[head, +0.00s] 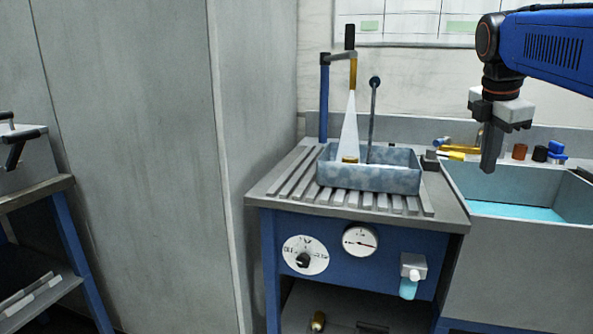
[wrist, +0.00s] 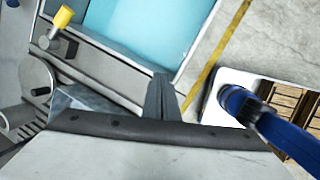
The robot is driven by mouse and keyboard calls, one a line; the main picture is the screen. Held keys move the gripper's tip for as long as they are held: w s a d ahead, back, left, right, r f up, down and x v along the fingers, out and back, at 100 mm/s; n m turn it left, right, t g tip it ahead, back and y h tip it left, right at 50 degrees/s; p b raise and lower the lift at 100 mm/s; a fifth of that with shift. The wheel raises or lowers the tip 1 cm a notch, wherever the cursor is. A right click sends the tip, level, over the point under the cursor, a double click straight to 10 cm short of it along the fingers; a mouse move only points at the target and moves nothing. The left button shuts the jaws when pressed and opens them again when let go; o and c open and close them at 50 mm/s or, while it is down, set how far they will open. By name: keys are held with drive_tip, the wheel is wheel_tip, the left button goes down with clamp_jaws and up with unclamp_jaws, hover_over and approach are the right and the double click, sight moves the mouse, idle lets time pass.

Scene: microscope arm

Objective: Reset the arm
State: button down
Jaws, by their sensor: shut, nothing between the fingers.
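My blue arm (head: 553,45) reaches in from the upper right in the head view. My gripper (head: 490,158) points down over the left part of the sink, its fingers together and empty. In the wrist view the closed fingertips (wrist: 162,92) show at the middle, near the sink's edge. No microscope can be made out in either view.
A sink (head: 455,185) with blue water stands at the right. Left of it, a slatted bench (head: 285,185) holds a mottled tray (head: 385,178) under a tall nozzle (head: 349,125) with a pale cone-shaped spray. A dial (head: 305,257) and a gauge (head: 360,241) are on the bench front.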

drive_tip(key=s+a+f+m, duration=0.4)
drive_tip(key=s+f+m, duration=0.2)
drive_tip(key=f, duration=0.3)
drive_tip(key=s+a+f+m+t+y, duration=0.1)
drive_tip(key=s+a+f+m, duration=0.3)
drive_tip(key=s+f+m, duration=0.2)
drive_tip(key=s+a+f+m+t+y, duration=0.1)
drive_tip(key=s+a+f+m, duration=0.3)
drive_tip(key=s+f, duration=0.5)
wheel_tip(320, 180, down, 5)
drive_tip(key=shift+s+a+r+m, duration=0.15)
drive_tip(key=shift+s+a+m, duration=0.2)
drive_tip(key=shift+m, duration=0.85)
